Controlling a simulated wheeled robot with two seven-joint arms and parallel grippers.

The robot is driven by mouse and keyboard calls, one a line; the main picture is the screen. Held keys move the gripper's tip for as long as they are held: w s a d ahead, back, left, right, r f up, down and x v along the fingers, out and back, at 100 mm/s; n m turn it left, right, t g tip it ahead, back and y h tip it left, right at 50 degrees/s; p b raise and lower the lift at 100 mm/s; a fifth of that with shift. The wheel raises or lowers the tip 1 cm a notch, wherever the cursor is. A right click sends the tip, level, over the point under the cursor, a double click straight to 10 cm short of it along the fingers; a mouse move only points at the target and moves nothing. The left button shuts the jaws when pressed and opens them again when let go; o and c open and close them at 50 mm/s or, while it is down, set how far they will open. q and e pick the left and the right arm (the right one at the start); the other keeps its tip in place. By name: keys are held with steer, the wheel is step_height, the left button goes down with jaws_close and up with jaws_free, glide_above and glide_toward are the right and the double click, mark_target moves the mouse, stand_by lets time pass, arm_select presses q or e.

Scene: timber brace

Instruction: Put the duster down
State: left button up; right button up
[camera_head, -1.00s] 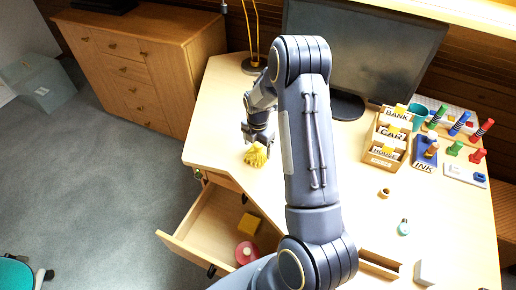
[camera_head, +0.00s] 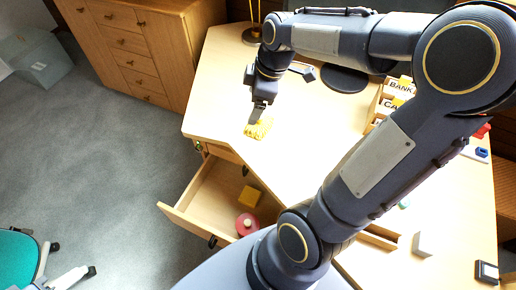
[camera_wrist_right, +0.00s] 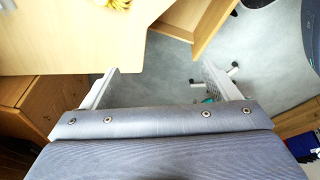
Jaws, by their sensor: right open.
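The duster, a yellow fluffy bundle (camera_head: 259,128), lies on the desk top (camera_head: 222,98) near its left front edge, above the open drawer. My right gripper (camera_head: 257,117) is close beside it on its far side in the head view and overlaps it in the picture. In the right wrist view my right gripper (camera_wrist_right: 160,70) has its two fingers wide apart with nothing between them. The duster (camera_wrist_right: 118,3) shows there only in part at the top edge, outside the fingers. My left gripper is not in view.
The open drawer (camera_head: 178,211) holds a yellow block (camera_head: 250,196) and a red round thing (camera_head: 247,224). A lamp base (camera_head: 252,36) stands at the back. Label boxes (camera_head: 388,100) stand at the right, partly behind my arm. The desk left of the duster is clear.

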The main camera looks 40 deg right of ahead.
steer(key=s+a+r+m+t+y, duration=0.1)
steer(key=s+a+m+t, duration=0.1)
steer(key=s+a+m, duration=0.8)
steer(key=s+m, duration=0.2)
steer(key=s, duration=0.2)
steer(key=shift+s+a+t+y, duration=0.15)
steer(key=shift+t+y, duration=0.25)
steer(key=shift+r, duration=0.1)
